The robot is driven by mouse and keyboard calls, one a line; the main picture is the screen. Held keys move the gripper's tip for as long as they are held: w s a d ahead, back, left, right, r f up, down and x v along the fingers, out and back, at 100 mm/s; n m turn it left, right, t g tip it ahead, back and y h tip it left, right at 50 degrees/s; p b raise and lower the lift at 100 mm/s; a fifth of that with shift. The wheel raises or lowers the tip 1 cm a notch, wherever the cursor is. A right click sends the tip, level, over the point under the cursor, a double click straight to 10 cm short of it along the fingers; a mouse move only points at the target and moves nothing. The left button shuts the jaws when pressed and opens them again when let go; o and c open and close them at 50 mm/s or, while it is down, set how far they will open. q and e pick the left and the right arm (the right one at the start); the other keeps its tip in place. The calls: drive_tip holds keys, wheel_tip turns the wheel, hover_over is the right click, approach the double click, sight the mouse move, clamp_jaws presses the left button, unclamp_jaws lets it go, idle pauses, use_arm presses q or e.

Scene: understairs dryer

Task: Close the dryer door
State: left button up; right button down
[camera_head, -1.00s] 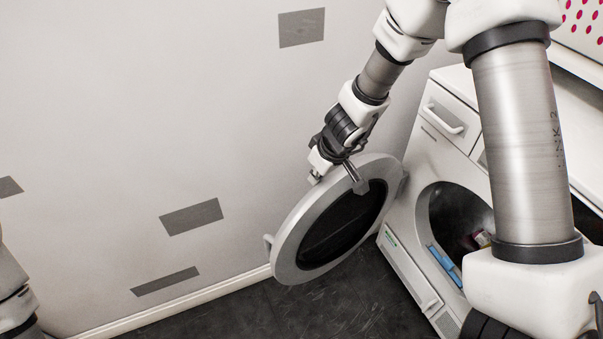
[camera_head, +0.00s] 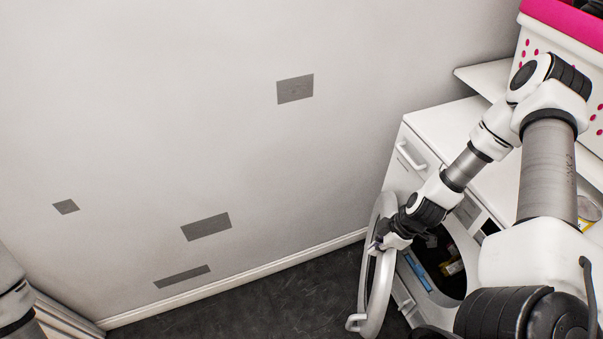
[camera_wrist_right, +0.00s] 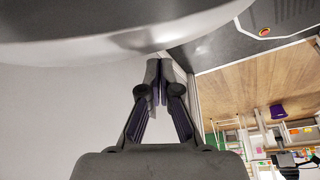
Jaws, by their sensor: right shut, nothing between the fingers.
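The dryer door (camera_head: 376,298) is a silver ring swung open to the left of the dryer (camera_head: 445,122), seen almost edge-on. The round dark opening (camera_head: 425,254) of the dryer shows behind my arm. Only a piece of my left arm shows at the left edge.
A blue item (camera_head: 417,272) and yellow-labelled things (camera_head: 453,266) show in the dryer opening. A white and pink basket (camera_head: 560,50) stands at the back right. A pale wall (camera_head: 200,120) lies behind the door. Dark floor (camera_head: 290,295) left of the door is clear.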

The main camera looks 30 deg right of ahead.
use_arm(q)
wheel_tip(320, 180, up, 5)
drive_tip(key=p, duration=0.3)
drive_tip(key=shift+s+r, duration=0.1)
drive_tip(key=shift+r, duration=0.05)
use_arm(e)
drive_tip(key=s+d+n+g, duration=0.1)
drive_tip(key=s+d+n, duration=0.2)
drive_tip(key=s+d, duration=0.3)
drive_tip(key=shift+s+d+y, duration=0.15)
drive_tip(key=shift+d+y, duration=0.15)
drive_tip(key=shift+d, duration=0.25)
